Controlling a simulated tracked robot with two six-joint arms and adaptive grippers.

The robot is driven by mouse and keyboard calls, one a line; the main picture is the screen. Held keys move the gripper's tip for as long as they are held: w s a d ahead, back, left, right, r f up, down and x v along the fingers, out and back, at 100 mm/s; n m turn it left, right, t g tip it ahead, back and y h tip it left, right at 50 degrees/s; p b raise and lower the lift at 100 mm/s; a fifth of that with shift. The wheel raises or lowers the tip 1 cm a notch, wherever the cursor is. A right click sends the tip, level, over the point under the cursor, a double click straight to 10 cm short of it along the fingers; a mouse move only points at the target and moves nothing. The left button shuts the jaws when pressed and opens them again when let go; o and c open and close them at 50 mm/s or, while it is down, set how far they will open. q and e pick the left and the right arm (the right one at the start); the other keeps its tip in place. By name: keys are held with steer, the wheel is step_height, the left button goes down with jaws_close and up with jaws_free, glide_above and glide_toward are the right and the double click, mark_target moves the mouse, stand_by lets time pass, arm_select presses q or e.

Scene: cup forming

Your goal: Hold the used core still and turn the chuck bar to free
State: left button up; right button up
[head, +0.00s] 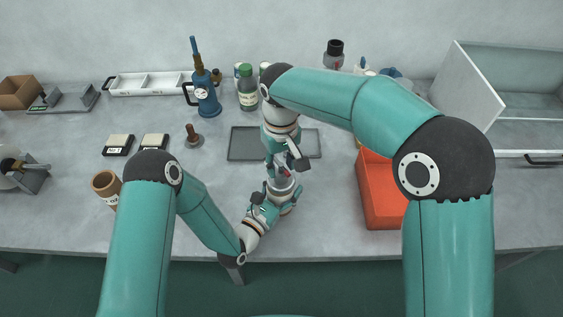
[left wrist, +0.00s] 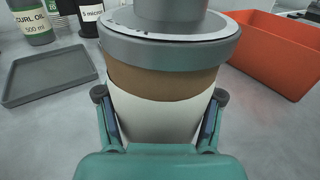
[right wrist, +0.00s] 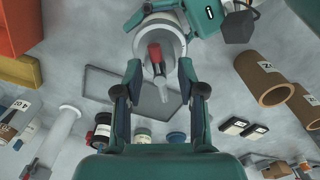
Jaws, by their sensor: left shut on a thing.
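The used core (left wrist: 165,85), brown above and white below, stands upright with the grey chuck (left wrist: 170,50) over its top. My left gripper (head: 273,197) is shut on the core's white lower part, with one finger on each side in the left wrist view (left wrist: 160,125). The chuck bar (right wrist: 155,55), with a red end, crosses the round chuck top in the right wrist view. My right gripper (right wrist: 158,95) is open above the chuck, its fingers on either side of the bar's line. In the head view my right gripper (head: 285,160) hides part of the chuck.
A red bin (head: 378,205) stands right of the core. A flat grey tray (head: 243,146) lies behind it. The bench front is mostly clear.

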steer(key=shift+r, duration=0.1)
step_height(320, 180, up, 12)
stand_by(0.5)
steer(key=shift+m, duration=0.4)
step_height(320, 180, down, 12)
steer(key=shift+f, duration=0.15)
stand_by(0.4)
steer(key=shift+c, duration=0.3)
